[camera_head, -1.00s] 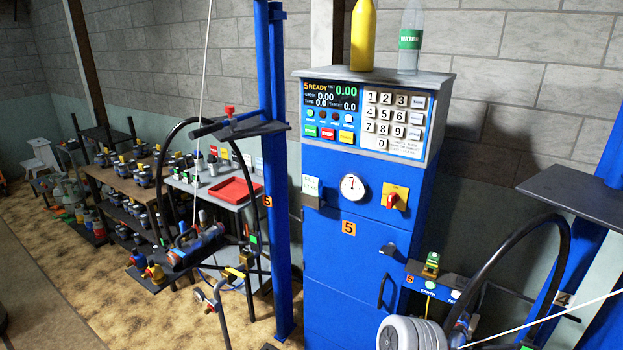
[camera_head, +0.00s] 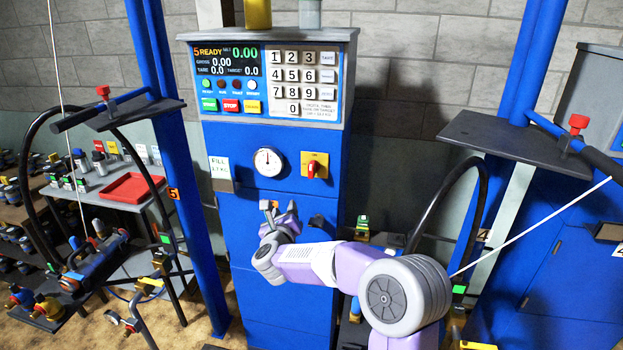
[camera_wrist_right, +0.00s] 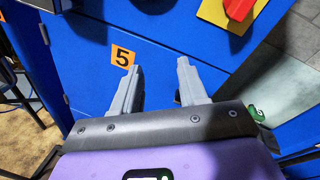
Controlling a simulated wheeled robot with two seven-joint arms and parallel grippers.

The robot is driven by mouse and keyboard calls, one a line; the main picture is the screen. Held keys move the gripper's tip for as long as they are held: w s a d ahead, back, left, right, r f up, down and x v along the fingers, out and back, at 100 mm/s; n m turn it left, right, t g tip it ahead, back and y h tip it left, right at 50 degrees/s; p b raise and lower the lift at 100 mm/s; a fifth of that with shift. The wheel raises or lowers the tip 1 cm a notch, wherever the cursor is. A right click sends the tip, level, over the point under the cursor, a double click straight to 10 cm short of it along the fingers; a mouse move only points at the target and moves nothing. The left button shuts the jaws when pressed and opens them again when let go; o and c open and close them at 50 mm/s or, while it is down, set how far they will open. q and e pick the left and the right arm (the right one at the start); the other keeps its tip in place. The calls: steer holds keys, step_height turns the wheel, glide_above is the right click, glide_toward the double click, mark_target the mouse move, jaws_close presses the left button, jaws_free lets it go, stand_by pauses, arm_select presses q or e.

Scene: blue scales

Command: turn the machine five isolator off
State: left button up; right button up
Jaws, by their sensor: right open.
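The machine five cabinet (camera_head: 231,149) is blue, with a lit display and keypad on top. Its isolator, a red rotary handle (camera_head: 312,170) on a yellow plate (camera_head: 321,160), sits on the front, right of the round gauge. The handle looks roughly upright. In the right wrist view the red handle (camera_wrist_right: 238,9) is cut off at the top right, on its yellow plate (camera_wrist_right: 214,14). My right gripper (camera_head: 279,207) is in front of the cabinet, below and left of the isolator. It is open and empty; its fingers (camera_wrist_right: 158,80) point at the blue door. My left gripper is not visible.
An orange "5" label (camera_wrist_right: 123,56) is on the door near my fingers. A round gauge (camera_head: 267,162) and a white card (camera_head: 219,168) are left of the isolator. Blue posts with dark shelves (camera_head: 512,141) flank the cabinet. A hose (camera_head: 452,190) curves at the right.

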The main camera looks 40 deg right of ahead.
mark_target(310, 172)
steer(key=s+d+r+m+h, duration=0.1)
steer(key=r+m, duration=0.1)
steer(key=r, duration=0.1)
steer(key=s+d+r+m+g+h, duration=0.1)
steer(key=d+r+m, duration=0.1)
steer(key=r+m, duration=0.1)
steer(key=s+d+r+m+h, duration=0.1)
steer(key=d+r+m, duration=0.1)
steer(key=r+m, duration=0.1)
steer(key=shift+s+g+h, duration=0.1)
steer(key=shift+g+h, duration=0.2)
steer(key=shift+g, duration=0.1)
steer(key=x, duration=0.7)
steer(key=shift+a, duration=0.1)
jaws_close()
